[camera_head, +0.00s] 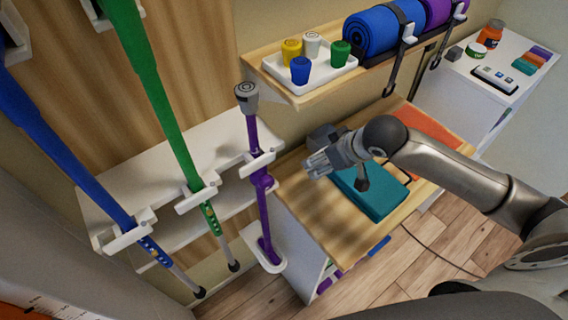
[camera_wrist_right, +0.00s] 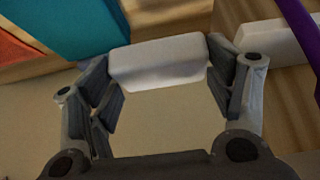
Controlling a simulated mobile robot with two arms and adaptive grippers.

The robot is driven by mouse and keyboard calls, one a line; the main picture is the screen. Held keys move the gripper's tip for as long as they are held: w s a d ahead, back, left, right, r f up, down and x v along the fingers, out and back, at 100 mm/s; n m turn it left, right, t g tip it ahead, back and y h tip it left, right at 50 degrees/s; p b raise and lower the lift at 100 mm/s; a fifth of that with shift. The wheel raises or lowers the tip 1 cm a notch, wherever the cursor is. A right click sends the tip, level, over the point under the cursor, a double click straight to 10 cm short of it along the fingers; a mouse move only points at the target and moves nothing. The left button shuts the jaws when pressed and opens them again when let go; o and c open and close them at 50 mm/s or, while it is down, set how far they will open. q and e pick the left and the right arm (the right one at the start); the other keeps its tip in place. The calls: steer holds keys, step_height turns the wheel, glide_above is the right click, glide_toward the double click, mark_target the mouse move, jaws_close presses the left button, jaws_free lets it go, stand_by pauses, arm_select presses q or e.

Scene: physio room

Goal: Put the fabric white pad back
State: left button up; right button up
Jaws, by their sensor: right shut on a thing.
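The white pad (camera_wrist_right: 158,62) shows in the right wrist view as a pale, soft-edged block between the two fingers of my right gripper (camera_wrist_right: 160,70). The fingers are shut on its two ends. In the head view my right gripper (camera_head: 322,162) comes in from the right and is above the wooden top of a cabinet (camera_head: 322,215), at the left side of a teal block (camera_head: 378,200). The pad is hard to tell from the grey fingers there. My left gripper is not in view.
Blue (camera_head: 65,150), green (camera_head: 155,90) and purple (camera_head: 260,190) walking aids stand in white holders at left. Above the gripper, a shelf (camera_head: 285,88) bears a white tray (camera_head: 330,77) of cups and blue (camera_head: 370,32) and purple rolls. An orange item (camera_head: 430,128) lies behind my arm.

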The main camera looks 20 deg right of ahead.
steer(key=w+a+f, duration=0.2)
steer(key=w, duration=0.1)
steer(key=w+a+f+p, duration=0.1)
steer(key=w+a+f, duration=0.1)
steer(key=w+f, duration=0.1)
steer(key=w+a+f, duration=0.2)
steer(key=w+f, duration=0.1)
steer(key=w, duration=0.1)
steer(key=shift+a+f, duration=0.15)
steer(key=shift+a, duration=0.15)
steer(key=shift+w+a+f, duration=0.2)
steer(key=shift+f, duration=0.2)
step_height(320, 180, down, 2)
steer(key=shift+f+p, duration=0.1)
steer(key=shift+p, duration=0.55)
steer(key=shift+w+f, duration=0.1)
steer(key=shift+f, duration=0.5)
steer(key=o, duration=0.6)
steer(key=v, duration=1.2)
